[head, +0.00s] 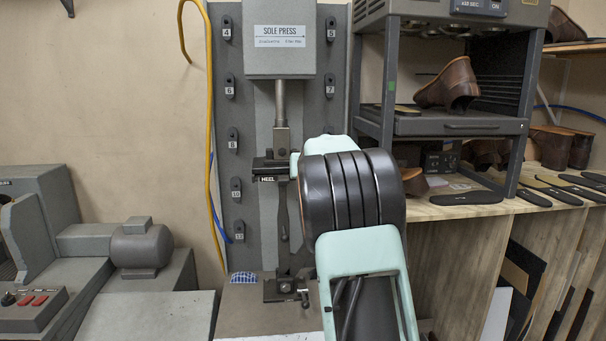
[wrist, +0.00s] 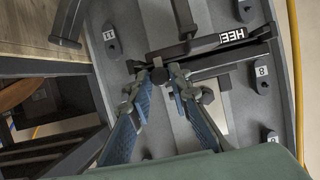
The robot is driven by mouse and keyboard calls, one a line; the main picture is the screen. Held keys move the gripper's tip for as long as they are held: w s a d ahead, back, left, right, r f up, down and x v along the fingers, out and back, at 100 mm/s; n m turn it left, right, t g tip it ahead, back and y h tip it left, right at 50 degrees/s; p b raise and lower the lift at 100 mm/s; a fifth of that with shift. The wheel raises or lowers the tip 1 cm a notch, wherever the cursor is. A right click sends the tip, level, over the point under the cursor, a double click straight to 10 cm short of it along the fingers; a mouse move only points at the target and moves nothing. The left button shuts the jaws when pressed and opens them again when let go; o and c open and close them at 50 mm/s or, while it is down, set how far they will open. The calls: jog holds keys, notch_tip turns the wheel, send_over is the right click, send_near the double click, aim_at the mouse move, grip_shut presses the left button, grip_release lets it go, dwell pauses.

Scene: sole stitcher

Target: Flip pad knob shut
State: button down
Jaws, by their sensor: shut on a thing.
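The sole press (head: 281,52) stands upright in the middle of the head view. Its dark heel pad holder (head: 268,166), labelled HEEL, sits at mid height on the column; it also shows in the wrist view (wrist: 185,48). My gripper (wrist: 159,78) has its two blue-padded fingers closed around a small dark knob (wrist: 158,74) beside the holder. In the head view my black and mint arm hides most of the gripper and the knob. I cannot tell the knob's exact turn.
A lower clamp (head: 280,289) with a small lever sits under the holder. A rack (head: 455,127) with a brown shoe stands close on the right. A yellow cable (head: 209,130) hangs left of the press. A grey machine (head: 140,245) stands at the left.

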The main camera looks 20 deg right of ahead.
jog(key=c, duration=1.8)
grip_release()
jog(key=v, duration=1.2)
